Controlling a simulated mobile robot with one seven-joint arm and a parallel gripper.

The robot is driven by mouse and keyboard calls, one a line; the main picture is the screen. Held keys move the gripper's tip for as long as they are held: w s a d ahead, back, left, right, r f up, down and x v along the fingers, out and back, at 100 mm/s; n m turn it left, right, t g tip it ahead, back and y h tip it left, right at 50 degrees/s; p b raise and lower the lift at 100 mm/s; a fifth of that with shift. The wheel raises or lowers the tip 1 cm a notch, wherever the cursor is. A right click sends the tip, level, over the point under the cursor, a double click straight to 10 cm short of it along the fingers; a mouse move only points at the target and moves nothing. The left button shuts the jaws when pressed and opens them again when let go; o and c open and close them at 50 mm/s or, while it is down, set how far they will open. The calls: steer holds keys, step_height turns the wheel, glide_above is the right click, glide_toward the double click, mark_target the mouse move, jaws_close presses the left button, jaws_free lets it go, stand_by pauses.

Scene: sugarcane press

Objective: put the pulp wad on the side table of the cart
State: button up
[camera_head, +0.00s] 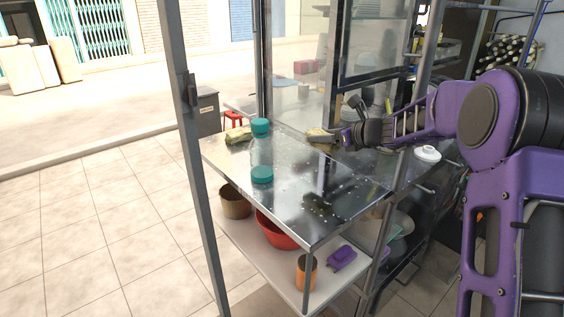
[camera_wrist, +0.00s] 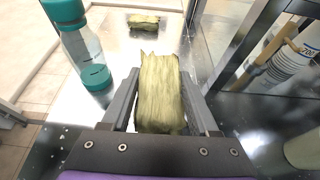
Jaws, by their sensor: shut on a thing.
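My gripper (camera_head: 337,137) is shut on a yellow-green fibrous pulp wad (camera_head: 319,134), just above or at the metal side table (camera_head: 330,208) of the cart. In the wrist view the held pulp wad (camera_wrist: 160,92) sits between the two fingers of my gripper (camera_wrist: 158,100). I cannot tell whether it touches the table top. A second pulp wad (camera_head: 238,135) lies on the far left corner of the table; it also shows ahead in the wrist view (camera_wrist: 143,22).
A clear bottle with teal cap and base (camera_head: 262,152) stands on the table, left of my gripper. Cart posts (camera_head: 190,120) and glass panels (camera_head: 297,60) border the table. Below, a shelf holds a red bowl (camera_head: 277,232) and an orange cup (camera_head: 306,272). The table's front is clear.

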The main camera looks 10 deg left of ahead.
mark_target(321, 176)
step_height(321, 176, down, 9)
steer(key=shift+f+b, duration=0.2)
steer(key=shift+b, duration=0.75)
steer(key=shift+f, duration=0.3)
steer(key=o, duration=1.3)
steer(key=shift+r, duration=0.1)
steer(key=shift+o, duration=0.2)
steer(key=shift+r, duration=0.15)
steer(key=shift+d+r, duration=0.15)
steer(key=v, duration=1.1)
steer(key=shift+s+d+p, duration=0.25)
steer(key=shift+s+p, duration=0.05)
steer(key=shift+s, duration=0.05)
